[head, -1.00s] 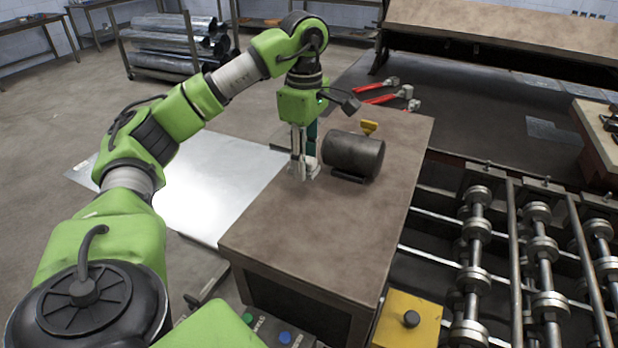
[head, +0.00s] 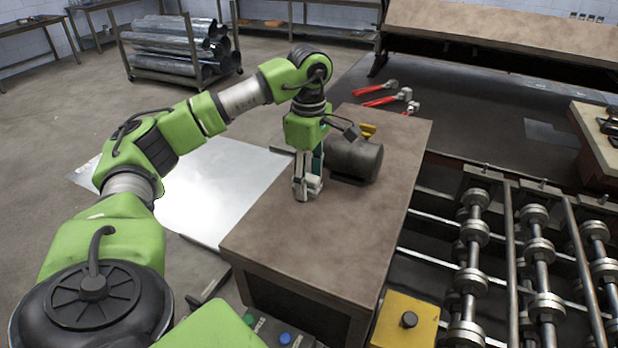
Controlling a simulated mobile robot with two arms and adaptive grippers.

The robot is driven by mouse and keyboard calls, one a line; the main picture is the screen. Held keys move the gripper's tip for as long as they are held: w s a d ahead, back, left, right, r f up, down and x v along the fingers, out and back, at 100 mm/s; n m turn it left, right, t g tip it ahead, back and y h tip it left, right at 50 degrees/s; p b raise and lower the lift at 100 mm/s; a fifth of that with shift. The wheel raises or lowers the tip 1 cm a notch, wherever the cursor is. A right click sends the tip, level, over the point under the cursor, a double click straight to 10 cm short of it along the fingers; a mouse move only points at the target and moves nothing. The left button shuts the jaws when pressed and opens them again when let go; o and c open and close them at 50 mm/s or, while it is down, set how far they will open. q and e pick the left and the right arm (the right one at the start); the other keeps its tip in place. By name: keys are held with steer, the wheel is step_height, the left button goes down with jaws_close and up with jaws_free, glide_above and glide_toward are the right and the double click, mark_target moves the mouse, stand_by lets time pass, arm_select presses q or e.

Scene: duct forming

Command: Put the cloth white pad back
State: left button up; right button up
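My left gripper (head: 307,188) points straight down at the brown-topped bench (head: 315,235), with its pale fingers at or just above the surface. I cannot make out the gap between the fingers or whether they hold anything. No cloth white pad can be told apart from the pale fingers; it may be hidden there. A narrow teal shape (head: 318,160) shows just behind the gripper, mostly covered. A dark cylinder (head: 354,157) lies close to the right of the gripper. My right gripper is not in view.
A roller machine (head: 475,240) stands to the right, a shiny metal sheet (head: 220,190) to the left. The bench's near part is clear.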

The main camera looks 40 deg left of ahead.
mark_target(309, 176)
arm_select(q)
steer(key=shift+r, duration=0.1)
steer(key=shift+r, duration=0.25)
step_height(309, 176, up, 3)
steer(key=shift+f+b, duration=0.2)
steer(key=shift+b, duration=0.25)
step_height(309, 176, up, 9)
steer(key=p, duration=0.2)
steer(key=shift+p, duration=0.4)
